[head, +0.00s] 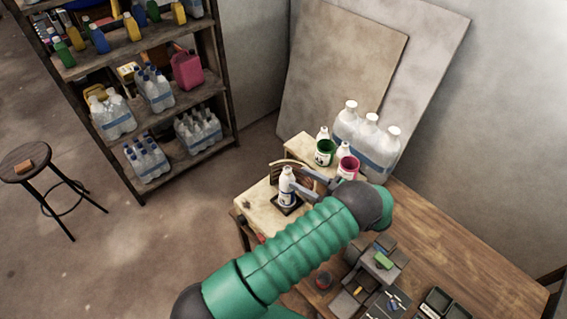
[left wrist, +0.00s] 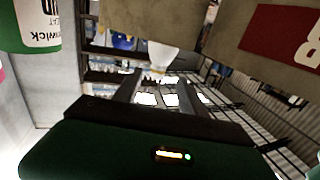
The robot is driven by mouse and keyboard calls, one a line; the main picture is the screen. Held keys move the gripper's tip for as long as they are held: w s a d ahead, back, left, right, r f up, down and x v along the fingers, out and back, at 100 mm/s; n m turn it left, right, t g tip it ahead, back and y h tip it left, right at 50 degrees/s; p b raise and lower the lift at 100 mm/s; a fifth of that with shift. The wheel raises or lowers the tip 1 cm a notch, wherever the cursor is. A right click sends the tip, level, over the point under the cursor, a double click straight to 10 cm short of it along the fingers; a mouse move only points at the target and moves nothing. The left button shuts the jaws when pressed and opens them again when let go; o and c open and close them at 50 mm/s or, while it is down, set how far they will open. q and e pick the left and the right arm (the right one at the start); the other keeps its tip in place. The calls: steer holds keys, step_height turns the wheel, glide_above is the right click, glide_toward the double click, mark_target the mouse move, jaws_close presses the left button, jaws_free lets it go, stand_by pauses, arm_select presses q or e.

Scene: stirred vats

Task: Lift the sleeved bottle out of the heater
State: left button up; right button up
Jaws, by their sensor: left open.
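The white sleeved bottle (head: 287,180) stands upright in the head view, its lower part in a dark square opening or holder on the heater (head: 262,213), a pale box-like unit. A dark band shows low on the bottle. My left gripper (head: 300,180) comes from the right, its two grey fingers apart at the bottle's right side. Whether they touch it I cannot tell. In the left wrist view the fingers (left wrist: 158,88) are spread, and a white rounded thing (left wrist: 162,56), perhaps the bottle, shows beyond them. My right gripper is not in view.
Small trays (head: 385,262) lie on the wooden bench (head: 440,240). A shelf (head: 150,105) and a stool (head: 30,160) are at left, with open floor between.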

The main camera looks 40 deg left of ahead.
mark_target(289, 170)
arm_select(q)
steer(key=a+p, duration=0.2)
steer(key=a, duration=0.4)
steer(key=shift+s+r+p, duration=0.1)
steer(key=shift+p, duration=0.2)
steer(key=a, duration=0.2)
steer(key=s+a+p, duration=0.1)
steer(key=shift+a+f, duration=0.2)
steer(key=shift+f, duration=0.1)
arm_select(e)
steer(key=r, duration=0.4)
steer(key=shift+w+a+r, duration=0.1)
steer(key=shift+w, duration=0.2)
arm_select(q)
steer(key=shift+w+d, duration=0.15)
steer(key=c, duration=0.4)
steer(key=shift+r, duration=0.1)
jaws_close()
steer(key=shift+c, duration=1.5)
jaws_free()
jaws_close()
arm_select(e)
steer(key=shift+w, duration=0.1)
